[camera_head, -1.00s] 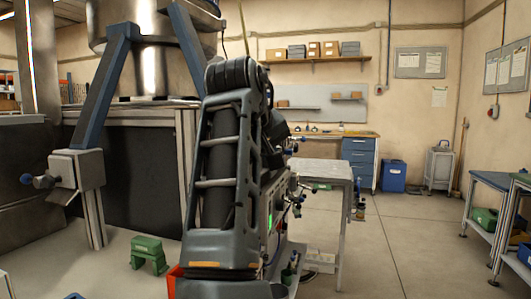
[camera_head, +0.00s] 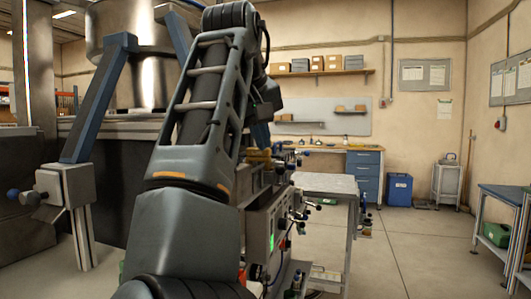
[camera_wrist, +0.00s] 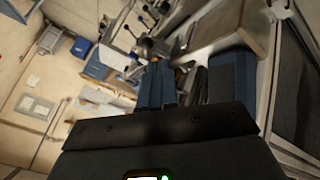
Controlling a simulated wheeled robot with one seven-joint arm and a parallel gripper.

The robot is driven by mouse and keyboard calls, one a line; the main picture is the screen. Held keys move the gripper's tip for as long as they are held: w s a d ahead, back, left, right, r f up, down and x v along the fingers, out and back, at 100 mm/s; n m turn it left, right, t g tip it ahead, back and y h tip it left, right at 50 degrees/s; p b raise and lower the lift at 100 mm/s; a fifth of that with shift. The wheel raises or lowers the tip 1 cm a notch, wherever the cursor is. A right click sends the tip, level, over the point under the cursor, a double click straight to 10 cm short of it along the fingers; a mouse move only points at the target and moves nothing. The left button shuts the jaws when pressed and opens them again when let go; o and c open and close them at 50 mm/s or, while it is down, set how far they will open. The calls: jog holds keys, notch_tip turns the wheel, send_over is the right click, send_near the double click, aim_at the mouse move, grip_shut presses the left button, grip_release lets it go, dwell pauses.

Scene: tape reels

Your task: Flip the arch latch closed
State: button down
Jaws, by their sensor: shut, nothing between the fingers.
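I cannot pick out the arch latch in either view. A grey machine (camera_head: 262,228) with a green light and several dark knobs and levers stands behind my arm in the head view, which covers part of it. Small knobs and levers (camera_wrist: 147,42) show beyond the fingers in the wrist view. My gripper (camera_wrist: 162,66) shows in the wrist view with its blue fingers together and nothing between them.
A steel vessel (camera_head: 130,62) on blue legs stands at the left. A grey-topped table (camera_head: 326,184) is right of the machine. A blue bin (camera_head: 399,189) and drawers (camera_head: 364,176) stand farther back. The floor (camera_head: 415,245) at the right is clear.

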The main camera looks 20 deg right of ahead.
aim_at(280, 167)
jog(key=x, duration=0.9)
jog(key=shift+d, duration=0.15)
jog(key=shift+s+d+n+p, duration=0.1)
jog(key=shift+d+n+p, duration=0.25)
jog(key=shift+p, duration=0.4)
